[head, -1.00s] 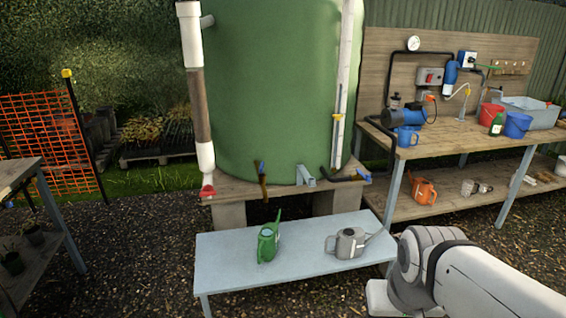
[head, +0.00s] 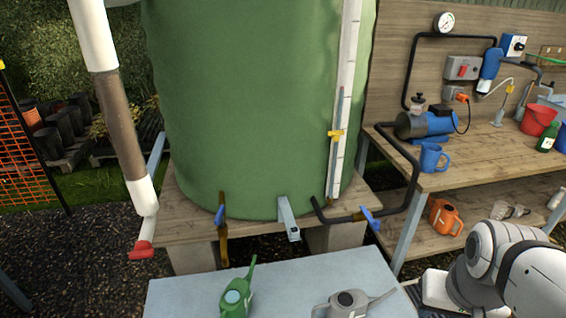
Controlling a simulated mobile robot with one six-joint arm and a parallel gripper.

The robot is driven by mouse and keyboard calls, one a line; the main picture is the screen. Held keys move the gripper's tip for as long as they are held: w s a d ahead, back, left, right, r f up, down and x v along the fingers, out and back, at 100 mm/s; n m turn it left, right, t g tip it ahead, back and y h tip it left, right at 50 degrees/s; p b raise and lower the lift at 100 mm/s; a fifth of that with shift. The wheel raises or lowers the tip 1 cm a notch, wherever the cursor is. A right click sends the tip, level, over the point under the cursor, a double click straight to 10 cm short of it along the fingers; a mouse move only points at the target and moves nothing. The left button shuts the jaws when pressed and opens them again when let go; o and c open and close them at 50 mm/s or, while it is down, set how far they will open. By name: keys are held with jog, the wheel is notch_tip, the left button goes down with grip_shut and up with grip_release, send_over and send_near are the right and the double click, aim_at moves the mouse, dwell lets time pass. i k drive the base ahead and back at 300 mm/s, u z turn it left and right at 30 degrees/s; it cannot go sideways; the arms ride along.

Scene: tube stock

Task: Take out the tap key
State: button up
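I cannot make out a tap key for certain in the head view. The large green water tank (head: 260,110) stands on a wooden stand (head: 180,226) over grey blocks. At its foot are a brown tap with a blue lever (head: 221,217), a grey metal piece (head: 288,217) that I cannot identify, and a black pipe with a blue-handled valve (head: 370,217). Part of my arm shows at the lower right; my gripper is out of the picture.
A pale bench (head: 185,292) in front holds a green watering can (head: 236,298) and a grey watering can (head: 347,303). A wooden workbench (head: 462,160) at right carries a blue pump (head: 428,124), a blue mug (head: 432,157) and a red bucket (head: 538,121). Gravel lies at left.

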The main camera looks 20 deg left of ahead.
aim_at(218, 221)
jog(key=u, duration=0.6)
jog(key=i, duration=1.3)
jog(key=u, duration=1.05)
jog(key=k, duration=0.65)
jog(key=u, duration=0.2)
jog(key=i, duration=0.75)
jog(key=z, duration=0.1)
